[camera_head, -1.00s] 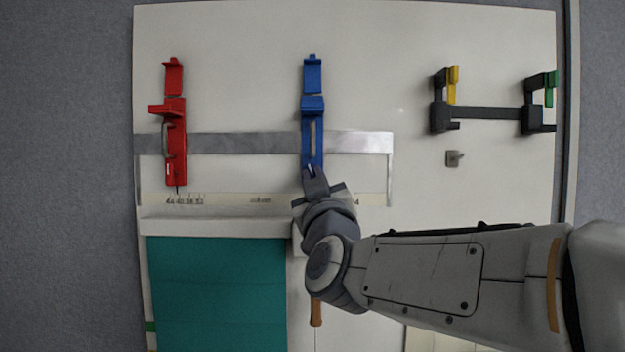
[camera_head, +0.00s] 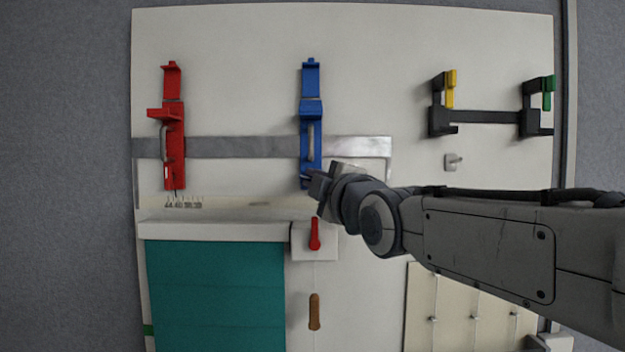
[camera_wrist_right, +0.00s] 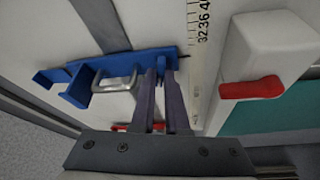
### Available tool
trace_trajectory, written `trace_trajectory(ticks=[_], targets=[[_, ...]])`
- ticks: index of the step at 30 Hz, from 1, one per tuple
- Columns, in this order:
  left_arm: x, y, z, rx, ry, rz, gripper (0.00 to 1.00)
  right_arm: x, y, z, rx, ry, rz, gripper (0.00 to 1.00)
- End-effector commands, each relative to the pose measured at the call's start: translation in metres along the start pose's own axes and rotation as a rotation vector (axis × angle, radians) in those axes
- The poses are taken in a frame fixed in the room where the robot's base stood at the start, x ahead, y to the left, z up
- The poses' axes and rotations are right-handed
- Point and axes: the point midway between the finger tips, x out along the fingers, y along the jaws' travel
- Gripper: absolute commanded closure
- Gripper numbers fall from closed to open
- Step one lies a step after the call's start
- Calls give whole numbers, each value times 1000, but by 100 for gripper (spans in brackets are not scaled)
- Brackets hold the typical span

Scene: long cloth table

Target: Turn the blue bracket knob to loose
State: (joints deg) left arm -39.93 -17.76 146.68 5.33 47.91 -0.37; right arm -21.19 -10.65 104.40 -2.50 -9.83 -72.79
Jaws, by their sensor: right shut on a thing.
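The blue bracket (camera_head: 311,112) is upright on the grey rail of the white board in the head view. In the right wrist view the blue bracket (camera_wrist_right: 105,69) runs across the upper left, with a grey handle on its face. My right gripper (camera_head: 313,182) is at the bracket's lower end, coming in from the right. In the wrist view my right gripper's fingertips (camera_wrist_right: 160,70) are close together at that end. They are shut on the knob, which is mostly hidden between them, so its setting cannot be read. My left gripper is not in view.
A red bracket (camera_head: 174,135) is on the rail (camera_head: 235,147) to the left. A white box with a red lever (camera_head: 315,234) is just below my gripper. A teal panel (camera_head: 215,295) fills the lower left. Black clamps (camera_head: 439,106) are at upper right.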

Motion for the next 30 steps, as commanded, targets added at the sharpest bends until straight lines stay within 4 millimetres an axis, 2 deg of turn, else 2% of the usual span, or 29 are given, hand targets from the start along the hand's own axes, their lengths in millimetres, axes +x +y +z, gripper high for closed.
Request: trace_trajectory(ticks=[13,30], targets=[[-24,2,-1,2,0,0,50,0,2,-1,-220,0,-95,100],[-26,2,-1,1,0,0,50,0,0,-1,-256,2,-109,100]])
